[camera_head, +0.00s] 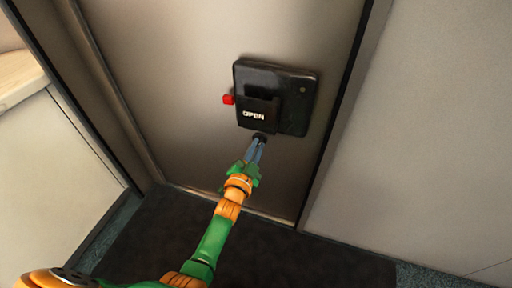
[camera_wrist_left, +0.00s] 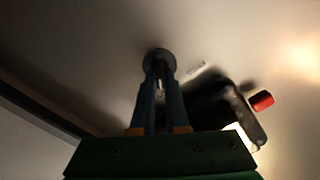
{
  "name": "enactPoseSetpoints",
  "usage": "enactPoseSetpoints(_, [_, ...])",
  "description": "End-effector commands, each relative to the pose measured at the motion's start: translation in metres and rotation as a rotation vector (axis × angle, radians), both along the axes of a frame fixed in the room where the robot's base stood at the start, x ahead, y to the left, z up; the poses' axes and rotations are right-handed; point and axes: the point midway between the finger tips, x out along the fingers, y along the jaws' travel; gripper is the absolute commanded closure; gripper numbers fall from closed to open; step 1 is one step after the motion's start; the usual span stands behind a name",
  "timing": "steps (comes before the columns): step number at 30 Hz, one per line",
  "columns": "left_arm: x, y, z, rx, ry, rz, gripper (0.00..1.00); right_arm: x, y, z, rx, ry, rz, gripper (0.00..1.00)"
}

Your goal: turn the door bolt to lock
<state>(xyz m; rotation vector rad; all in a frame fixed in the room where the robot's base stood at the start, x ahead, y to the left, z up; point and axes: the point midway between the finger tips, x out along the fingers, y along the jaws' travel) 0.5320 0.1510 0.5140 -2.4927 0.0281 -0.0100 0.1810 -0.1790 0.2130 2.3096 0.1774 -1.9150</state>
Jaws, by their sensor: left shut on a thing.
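The door bolt is a small dark round knob (camera_head: 261,136) just below the black lock box (camera_head: 299,105) on the door. In the left wrist view the bolt (camera_wrist_left: 158,56) is a grey disc with a short middle piece at the fingertips. My left gripper (camera_head: 258,144) reaches up to it from below, its blue fingers (camera_wrist_left: 159,82) closed on the bolt's middle piece. The fingers partly hide the bolt. My right gripper is in neither view.
The black lock box carries a white "OPEN" label (camera_head: 253,115) and a red tab (camera_head: 229,100) at its left. The metal door (camera_head: 170,90) fills the middle. A counter (camera_head: 20,75) stands at left, a plain wall (camera_head: 430,130) at right, and a dark mat (camera_head: 300,262) lies below.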

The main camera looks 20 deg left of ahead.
Motion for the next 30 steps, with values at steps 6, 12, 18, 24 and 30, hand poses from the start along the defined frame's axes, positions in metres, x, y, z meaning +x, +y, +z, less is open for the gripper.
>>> enactPoseSetpoints(6, [-0.0003, -0.0007, -0.0017, 0.094, 0.001, 0.000, 1.00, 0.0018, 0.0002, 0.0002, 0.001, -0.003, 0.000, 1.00])
enactPoseSetpoints(12, [-0.0004, -0.0007, -0.0018, 0.140, 0.000, 0.000, 1.00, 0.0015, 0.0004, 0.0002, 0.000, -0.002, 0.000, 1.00])
enactPoseSetpoints(18, [-0.0004, -0.0007, -0.0018, 0.153, -0.001, 0.000, 1.00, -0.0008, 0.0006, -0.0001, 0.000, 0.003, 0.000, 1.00])
enactPoseSetpoints(24, [-0.0004, -0.0006, -0.0018, 0.154, 0.000, 0.000, 1.00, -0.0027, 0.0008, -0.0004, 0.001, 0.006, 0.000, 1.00])
enactPoseSetpoints(30, [-0.0003, -0.0006, -0.0016, 0.153, -0.001, 0.000, 0.61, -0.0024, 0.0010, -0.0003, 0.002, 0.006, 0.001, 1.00])
